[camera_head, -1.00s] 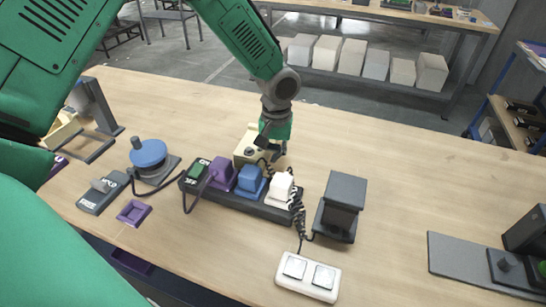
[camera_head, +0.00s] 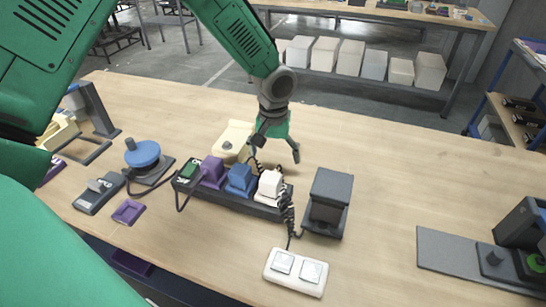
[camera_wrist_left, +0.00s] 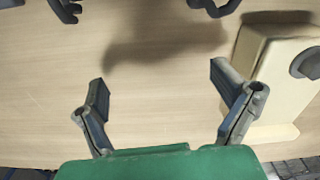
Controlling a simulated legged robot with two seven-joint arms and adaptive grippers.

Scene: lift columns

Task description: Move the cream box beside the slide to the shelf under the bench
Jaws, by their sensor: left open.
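A cream box (camera_head: 235,137) with a dark round knob stands on the bench (camera_head: 400,170), behind the row of coloured plugs. It also shows at the right of the left wrist view (camera_wrist_left: 270,75). My left gripper (camera_head: 277,152) is open and empty, just right of this box, pointing down over bare wood. In the left wrist view its fingers (camera_wrist_left: 160,85) are spread, and the box lies outside the right finger. Another cream-yellow item (camera_head: 62,133) is partly hidden at the far left. I cannot tell which part is the slide. My right gripper is not in view.
A power strip (camera_head: 240,197) with plugs and cables lies in front of the gripper. A dark grey block (camera_head: 328,203) and white switch (camera_head: 296,271) stand nearby. A back bench has a shelf (camera_head: 350,82) with several pale boxes. Bare wood lies to the right.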

